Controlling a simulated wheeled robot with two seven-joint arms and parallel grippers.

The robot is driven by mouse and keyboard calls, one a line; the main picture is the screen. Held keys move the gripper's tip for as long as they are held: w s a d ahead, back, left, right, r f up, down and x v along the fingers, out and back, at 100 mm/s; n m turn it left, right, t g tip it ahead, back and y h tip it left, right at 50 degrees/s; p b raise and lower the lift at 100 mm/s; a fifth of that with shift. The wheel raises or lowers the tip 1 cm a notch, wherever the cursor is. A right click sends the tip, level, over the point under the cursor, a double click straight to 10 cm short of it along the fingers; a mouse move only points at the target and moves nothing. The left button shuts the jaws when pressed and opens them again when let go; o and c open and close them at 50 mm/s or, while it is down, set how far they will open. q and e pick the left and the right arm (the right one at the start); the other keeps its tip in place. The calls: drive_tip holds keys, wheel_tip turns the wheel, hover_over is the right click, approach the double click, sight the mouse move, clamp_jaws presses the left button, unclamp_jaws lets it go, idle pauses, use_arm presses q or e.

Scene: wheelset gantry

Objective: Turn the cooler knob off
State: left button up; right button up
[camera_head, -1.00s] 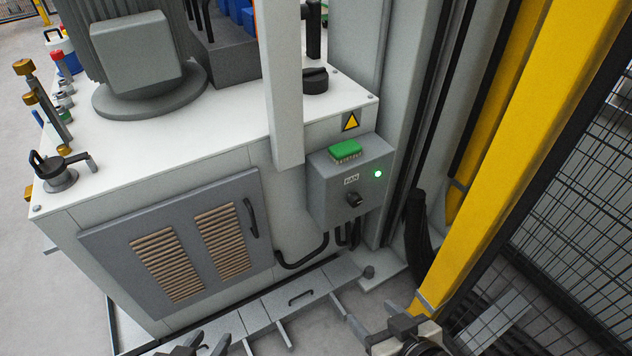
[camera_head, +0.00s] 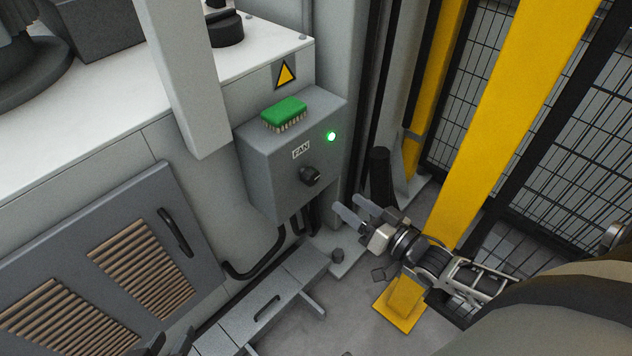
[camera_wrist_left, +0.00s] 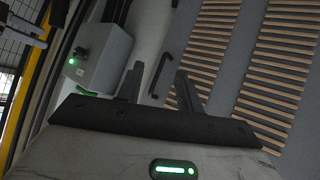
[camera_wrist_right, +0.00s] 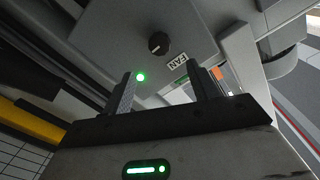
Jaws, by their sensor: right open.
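The cooler knob is a black rotary knob (camera_head: 310,176) on the front of a grey box labelled FAN (camera_head: 300,151). A green light (camera_head: 331,136) glows above and right of it. The knob (camera_wrist_right: 158,43) also shows in the right wrist view, ahead of the fingers, and the box (camera_wrist_left: 100,60) shows at upper left in the left wrist view. My right gripper (camera_head: 352,208) is open and empty, below and right of the knob, apart from it. My left gripper (camera_head: 168,343) is at the bottom edge, mostly cut off; its fingers (camera_wrist_left: 158,82) stand apart and empty in the left wrist view.
A green brush (camera_head: 284,113) lies on top of the box. A grey post (camera_head: 182,80) stands left of it. Black cables (camera_head: 255,270) run below the box. A yellow post (camera_head: 500,110) and mesh fence stand right. A louvred door (camera_head: 110,260) is at left.

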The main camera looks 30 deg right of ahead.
sight(315, 178)
drive_tip(key=b+x, duration=0.2)
drive_tip(key=x, duration=0.8)
drive_tip(key=shift+f, duration=0.1)
drive_tip(key=shift+w+a, duration=0.1)
drive_tip(key=shift+w, duration=0.35)
drive_tip(key=c, duration=1)
